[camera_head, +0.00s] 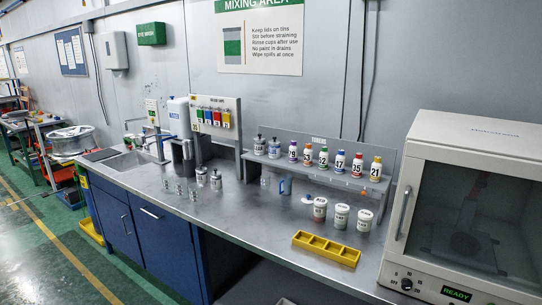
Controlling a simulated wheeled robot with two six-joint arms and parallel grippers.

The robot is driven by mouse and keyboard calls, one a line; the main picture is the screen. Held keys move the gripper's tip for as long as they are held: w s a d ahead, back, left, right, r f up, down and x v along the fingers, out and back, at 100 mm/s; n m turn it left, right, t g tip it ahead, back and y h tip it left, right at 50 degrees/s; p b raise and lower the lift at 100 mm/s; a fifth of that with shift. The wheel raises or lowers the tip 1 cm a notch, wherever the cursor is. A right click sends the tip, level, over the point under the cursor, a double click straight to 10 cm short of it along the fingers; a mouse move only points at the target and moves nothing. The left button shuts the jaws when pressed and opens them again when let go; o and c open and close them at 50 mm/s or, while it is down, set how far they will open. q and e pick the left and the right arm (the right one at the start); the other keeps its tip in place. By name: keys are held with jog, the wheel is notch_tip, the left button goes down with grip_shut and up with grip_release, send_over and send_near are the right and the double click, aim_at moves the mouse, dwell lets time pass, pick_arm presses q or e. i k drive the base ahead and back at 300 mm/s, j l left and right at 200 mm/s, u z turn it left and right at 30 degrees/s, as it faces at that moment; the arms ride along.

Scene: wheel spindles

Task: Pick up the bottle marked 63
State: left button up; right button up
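A row of small white bottles with coloured caps and black numbers stands upright on the grey shelf (400,160) at the back of the counter. The second numbered bottle from the left (307,154) has an orange-brown cap; its number looks like 63 but is too small to be certain. Left of it stands a purple-capped bottle (292,151). Right of it are a green-capped bottle (323,157), a blue-capped bottle marked 47 (340,162), a red-capped bottle (357,166) and a yellow-capped bottle marked 21 (376,170). Neither of my grippers is in view.
White cups (341,217) and a yellow tray (326,250) sit on the counter before the shelf. A white cabinet (470,210) stands at the right. Metal cans (216,180) and clear cups stand left. The counter's front middle is clear.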

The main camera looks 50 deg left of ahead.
aim_at(308, 152)
jog(key=u, duration=1.4)
